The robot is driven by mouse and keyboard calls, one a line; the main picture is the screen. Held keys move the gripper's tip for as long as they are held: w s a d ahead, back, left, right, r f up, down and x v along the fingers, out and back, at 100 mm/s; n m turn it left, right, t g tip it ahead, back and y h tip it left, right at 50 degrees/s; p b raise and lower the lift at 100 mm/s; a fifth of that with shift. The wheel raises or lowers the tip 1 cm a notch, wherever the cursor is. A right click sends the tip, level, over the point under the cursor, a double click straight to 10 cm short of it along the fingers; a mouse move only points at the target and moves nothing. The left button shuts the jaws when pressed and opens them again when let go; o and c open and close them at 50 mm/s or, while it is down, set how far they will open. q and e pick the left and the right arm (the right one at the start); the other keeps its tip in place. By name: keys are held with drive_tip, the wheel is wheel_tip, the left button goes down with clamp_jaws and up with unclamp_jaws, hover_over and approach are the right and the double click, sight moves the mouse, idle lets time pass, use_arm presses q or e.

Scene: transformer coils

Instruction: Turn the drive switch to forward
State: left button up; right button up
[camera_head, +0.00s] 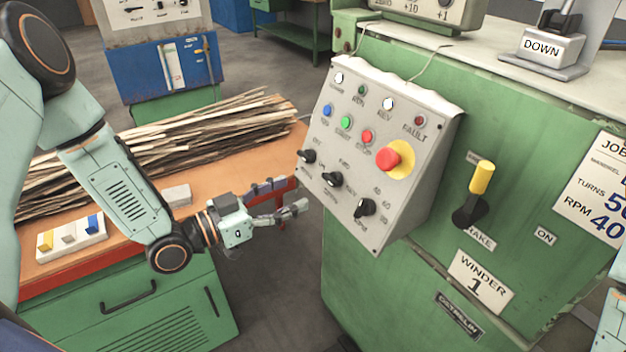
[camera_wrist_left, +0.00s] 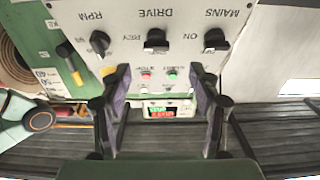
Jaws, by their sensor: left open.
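The drive switch (camera_head: 332,179) is the middle of three black rotary knobs on the grey sloped control panel (camera_head: 400,215). It also shows in the left wrist view (camera_wrist_left: 156,39), upside down, under the word DRIVE. I cannot tell for certain which position it points to. My left gripper (camera_head: 292,195) is open and empty, left of and apart from the panel, at about knob height. In the left wrist view its two fingers (camera_wrist_left: 160,75) stand wide apart, with the drive switch beyond the gap between them. My right gripper is out of view.
The mains knob (camera_head: 307,156) and the RPM knob (camera_head: 364,207) flank the drive switch. A red emergency button (camera_head: 388,158) and a yellow-handled brake lever (camera_head: 480,180) are to the right. A wooden-topped bench (camera_head: 235,165) with stacked strips lies behind my left arm.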

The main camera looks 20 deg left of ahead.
sight(327, 181)
use_arm(q)
drive_tip(key=b+x, duration=0.1)
drive_tip(key=x, duration=0.5)
drive_tip(key=shift+w+d, duration=0.2)
drive_tip(key=shift+d, duration=0.25)
drive_tip(key=shift+w+d+r, duration=0.1)
drive_tip(key=shift+w+d, duration=0.1)
drive_tip(key=shift+d, duration=0.15)
drive_tip(key=shift+a, duration=0.1)
drive_tip(key=shift+w, duration=0.1)
drive_tip(key=shift+c, duration=0.6)
drive_tip(key=c, duration=1)
